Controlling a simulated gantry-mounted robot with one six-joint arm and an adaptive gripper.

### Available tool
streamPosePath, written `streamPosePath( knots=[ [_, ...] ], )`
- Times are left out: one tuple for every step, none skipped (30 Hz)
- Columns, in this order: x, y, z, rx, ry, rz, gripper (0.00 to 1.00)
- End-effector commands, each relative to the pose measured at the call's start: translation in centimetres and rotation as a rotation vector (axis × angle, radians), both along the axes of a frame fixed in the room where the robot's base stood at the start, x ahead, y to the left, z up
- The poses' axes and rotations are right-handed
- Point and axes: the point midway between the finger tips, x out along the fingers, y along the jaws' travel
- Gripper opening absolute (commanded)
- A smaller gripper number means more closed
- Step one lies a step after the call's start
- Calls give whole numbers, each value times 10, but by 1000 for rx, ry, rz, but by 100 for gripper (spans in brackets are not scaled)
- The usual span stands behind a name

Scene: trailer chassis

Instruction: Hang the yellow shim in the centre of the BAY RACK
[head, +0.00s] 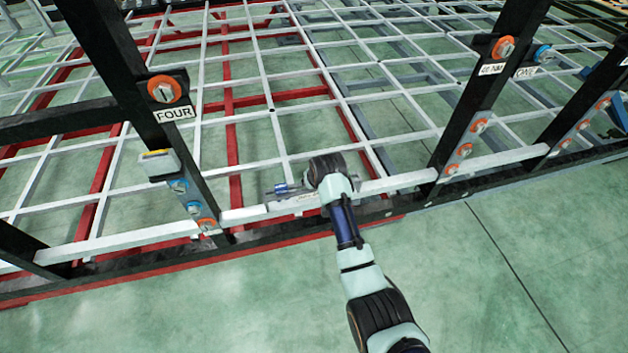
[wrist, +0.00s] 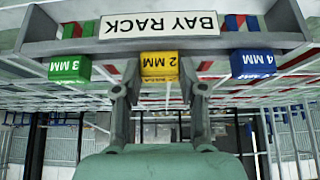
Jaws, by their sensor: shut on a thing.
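The yellow shim, marked 2 MM (wrist: 160,66), is between the two fingers of my gripper (wrist: 160,88) in the wrist view, which looks upside down. The grey BAY RACK (wrist: 240,43) bears a white label with its name. The shim is at the middle of the rack, between a green 3 MM shim (wrist: 70,68) and a blue 4 MM shim (wrist: 253,64), apart from both. It meets the rack's edge in the picture; I cannot tell whether it bears on it. In the head view my wrist hides the yellow shim and much of the rack.
White and red chassis beams form a grid beyond the rack. A dark post marked FOUR (head: 174,112) with an orange disc stands left, with a small yellow-topped grey box (head: 158,164) on it. More dark posts stand right. The green floor in front is clear.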

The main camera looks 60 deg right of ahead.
Motion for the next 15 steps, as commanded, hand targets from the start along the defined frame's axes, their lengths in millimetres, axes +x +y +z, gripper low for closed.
streamPosePath(
  knots=[
    [0, 0, -1, 0, 0, 0, 44],
    [0, 0, 0, 0, 0, 0, 49],
    [0, 0, 0, 0, 0, 0, 56],
    [0, 0, -1, 0, 0, 0, 61],
    [0, 0, -1, 0, 0, 0, 66],
    [0, 0, 0, 0, 0, 0, 66],
    [0, 0, 0, 0, 0, 0, 66],
    [0, 0, 0, 0, 0, 0, 66],
    [0, 0, 0, 0, 0, 0, 66],
    [0, 0, 0, 0, 0, 0, 66],
    [0, 0, 0, 0, 0, 0, 66],
    [0, 0, 0, 0, 0, 0, 66],
    [0, 0, 0, 0, 0, 0, 66],
    [0, 0, 0, 0, 0, 0, 66],
    [0, 0, 3, -1, -1, 0, 66]
  ],
)
